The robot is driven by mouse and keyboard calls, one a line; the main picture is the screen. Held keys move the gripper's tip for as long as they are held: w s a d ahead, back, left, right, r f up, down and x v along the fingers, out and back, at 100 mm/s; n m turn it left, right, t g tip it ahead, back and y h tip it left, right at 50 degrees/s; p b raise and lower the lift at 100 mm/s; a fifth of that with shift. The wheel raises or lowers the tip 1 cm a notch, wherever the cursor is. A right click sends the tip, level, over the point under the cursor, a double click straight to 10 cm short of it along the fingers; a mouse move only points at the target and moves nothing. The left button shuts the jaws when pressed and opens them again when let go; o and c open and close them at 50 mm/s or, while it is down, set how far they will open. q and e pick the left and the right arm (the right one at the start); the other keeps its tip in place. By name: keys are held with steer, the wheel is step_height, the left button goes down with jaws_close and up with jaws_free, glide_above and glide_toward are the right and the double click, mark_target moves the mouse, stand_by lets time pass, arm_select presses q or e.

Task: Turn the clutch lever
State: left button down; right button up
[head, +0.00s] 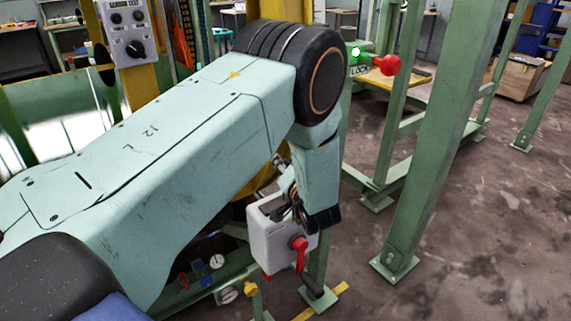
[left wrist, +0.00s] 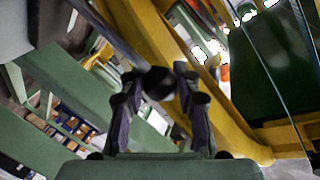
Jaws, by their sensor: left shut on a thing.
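My left arm crosses the head view from the left, and its forearm hangs down in front of a yellow post. Its fingers cannot be made out there. In the left wrist view my left gripper (left wrist: 158,88) has its two dark fingers on either side of a round black knob (left wrist: 158,83), closed on it. A dark bar runs from the upper left toward the knob. I cannot tell for sure whether this knob belongs to the clutch lever. My right gripper is in neither view.
A red ball knob (head: 389,65) stands by a LOCK label and green light.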

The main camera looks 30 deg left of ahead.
arm_select(q)
steer(key=shift+f, duration=0.1)
steer(key=c, duration=1)
jaws_free()
steer(key=shift+s, duration=0.1)
steer(key=shift+o, duration=0.2)
steer(key=v, duration=0.7)
steer(key=shift+s+d, duration=0.2)
